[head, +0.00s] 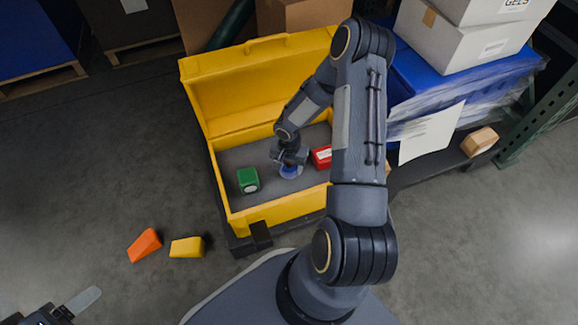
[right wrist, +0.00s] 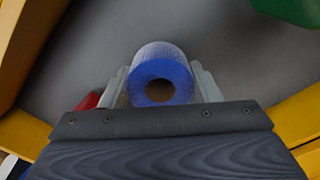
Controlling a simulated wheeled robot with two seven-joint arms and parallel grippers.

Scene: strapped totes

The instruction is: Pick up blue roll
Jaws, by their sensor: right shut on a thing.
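The blue roll (head: 290,171) is in the yellow open tote (head: 222,177), on its grey floor. In the right wrist view the roll (right wrist: 160,75) shows a blue end ring with a brown hollow core and a paler side. My right gripper (head: 290,162) reaches down into the tote, its two fingers on either side of the roll and shut on it. Whether the roll is lifted off the floor I cannot tell. My left gripper (head: 72,306) shows only partly at the bottom left corner; its jaw state is unclear.
A green block (head: 248,180) lies left of the roll and a red box (head: 321,157) lies right of it, in the tote. An orange wedge (head: 144,245) and a yellow block (head: 187,247) lie on the floor outside. A wrapped blue pallet load (head: 425,85) stands at right.

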